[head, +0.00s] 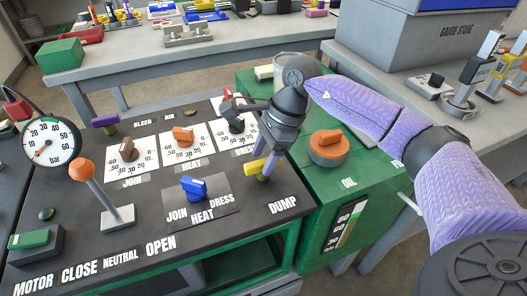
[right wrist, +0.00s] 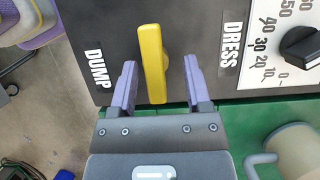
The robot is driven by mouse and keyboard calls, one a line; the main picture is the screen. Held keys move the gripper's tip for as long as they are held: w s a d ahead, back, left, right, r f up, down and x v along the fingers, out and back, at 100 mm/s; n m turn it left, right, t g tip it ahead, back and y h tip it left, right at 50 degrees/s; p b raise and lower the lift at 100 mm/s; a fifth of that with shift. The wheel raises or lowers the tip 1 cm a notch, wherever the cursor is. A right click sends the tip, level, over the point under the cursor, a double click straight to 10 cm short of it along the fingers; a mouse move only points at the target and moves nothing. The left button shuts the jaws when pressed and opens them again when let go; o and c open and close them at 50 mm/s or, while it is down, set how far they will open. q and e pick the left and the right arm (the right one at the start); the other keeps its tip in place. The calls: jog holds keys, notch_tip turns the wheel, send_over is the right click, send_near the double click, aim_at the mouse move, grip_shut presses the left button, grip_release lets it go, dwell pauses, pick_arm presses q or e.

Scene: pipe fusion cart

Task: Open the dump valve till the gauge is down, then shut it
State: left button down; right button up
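The yellow dump valve handle (head: 254,167) is by the DUMP label at the right front corner of the black panel. In the right wrist view the handle (right wrist: 153,62) lies lengthwise between the fingers of my right gripper (right wrist: 159,88). That gripper is open, with a visible gap on each side of the handle. In the head view my right gripper (head: 265,165) points down at the handle and partly covers it. The round bar gauge (head: 50,142) stands at the panel's left; its red needle points to the lower left, seemingly near the scale's low end. My left gripper is out of view.
The panel also carries an orange-knobbed lever (head: 84,170), a blue selector (head: 194,188), several dials and a green button (head: 29,239). A green oil tank with an orange cap (head: 328,148) stands close on the right. A grey bench (head: 225,45) is behind.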

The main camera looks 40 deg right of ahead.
jog(key=shift+a, duration=0.1)
jog(key=shift+r, duration=0.35)
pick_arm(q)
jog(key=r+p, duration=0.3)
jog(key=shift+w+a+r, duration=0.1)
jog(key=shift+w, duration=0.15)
pick_arm(e)
jog(key=v, duration=0.9)
jog(key=shift+d, duration=0.35)
